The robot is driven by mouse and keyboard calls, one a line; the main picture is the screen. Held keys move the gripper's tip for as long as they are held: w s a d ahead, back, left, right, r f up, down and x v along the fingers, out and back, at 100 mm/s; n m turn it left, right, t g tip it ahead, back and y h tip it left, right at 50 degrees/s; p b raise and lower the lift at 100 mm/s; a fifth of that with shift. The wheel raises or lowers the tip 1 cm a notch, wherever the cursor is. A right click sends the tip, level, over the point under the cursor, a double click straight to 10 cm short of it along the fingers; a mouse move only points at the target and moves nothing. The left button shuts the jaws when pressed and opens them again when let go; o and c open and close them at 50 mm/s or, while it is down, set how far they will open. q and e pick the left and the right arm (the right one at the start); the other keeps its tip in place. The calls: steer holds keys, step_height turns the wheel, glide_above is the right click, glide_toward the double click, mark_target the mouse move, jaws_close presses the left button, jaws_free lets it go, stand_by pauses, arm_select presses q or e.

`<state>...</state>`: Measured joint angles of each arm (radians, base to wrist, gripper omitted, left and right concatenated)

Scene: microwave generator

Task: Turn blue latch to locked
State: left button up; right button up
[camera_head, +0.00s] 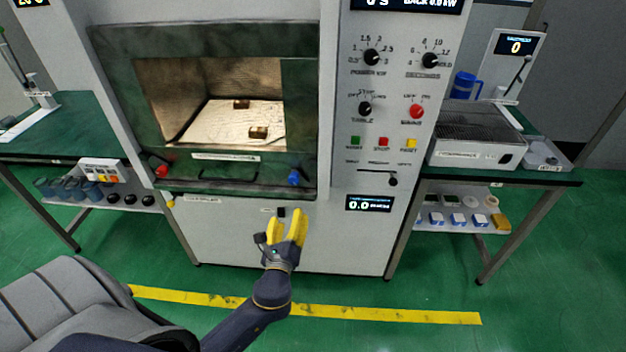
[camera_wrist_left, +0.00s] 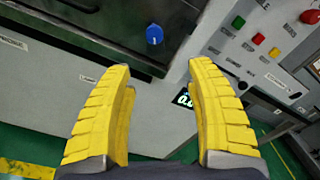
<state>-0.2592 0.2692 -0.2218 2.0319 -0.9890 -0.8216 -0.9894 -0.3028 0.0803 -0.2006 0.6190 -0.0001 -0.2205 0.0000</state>
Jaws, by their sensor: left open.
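The blue latch (camera_head: 294,177) is a small blue knob at the lower right corner of the microwave door frame. It also shows in the left wrist view (camera_wrist_left: 154,34), upper middle, beyond the fingertips. My left gripper (camera_head: 288,221) has yellow fingers and is open and empty. It is in front of the white lower panel, below the blue latch and apart from it. In the left wrist view, the two fingers (camera_wrist_left: 160,72) stand wide apart with the latch above the gap between them. My right gripper is not in view.
The microwave door (camera_head: 210,157) has a window with small blocks inside. A red latch (camera_head: 161,170) is at its lower left. The control panel (camera_head: 385,110) with knobs and buttons is to the right. Side tables stand left and right (camera_head: 545,175).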

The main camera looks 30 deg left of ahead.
mark_target(293, 182)
arm_select(q)
steer(key=shift+m, duration=0.5)
steer(key=x, duration=1.1)
steer(key=a+x, duration=0.1)
steer(key=x, duration=0.5)
steer(key=shift+a, duration=0.1)
steer(key=shift+c, duration=0.5)
jaws_close()
